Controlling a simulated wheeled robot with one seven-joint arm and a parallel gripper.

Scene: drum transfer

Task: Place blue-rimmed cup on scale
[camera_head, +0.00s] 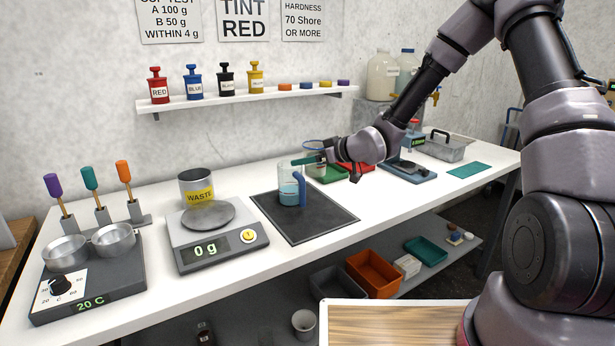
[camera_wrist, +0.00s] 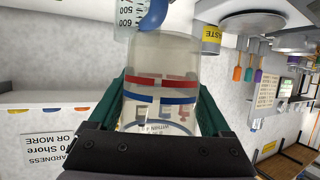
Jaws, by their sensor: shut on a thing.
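The clear blue-rimmed cup (camera_head: 315,147) is in my gripper (camera_head: 309,160), above the bench just behind the jug. In the wrist view the clear cup (camera_wrist: 160,52), with a red band and a blue band, sits between the green fingers of my gripper (camera_wrist: 163,82), which are shut on it. The scale (camera_head: 218,240) stands to the left on the bench, reads 0 g, and has a bare round grey pan (camera_head: 208,216). The pan also shows at the upper right of the wrist view (camera_wrist: 255,22).
A jug of blue liquid with a blue handle (camera_head: 301,188) stands on a black mat (camera_head: 318,222) between cup and scale. A waste pot (camera_head: 197,187) stands behind the scale. A hotplate (camera_head: 85,275) is at far left. Green and red trays lie behind my gripper.

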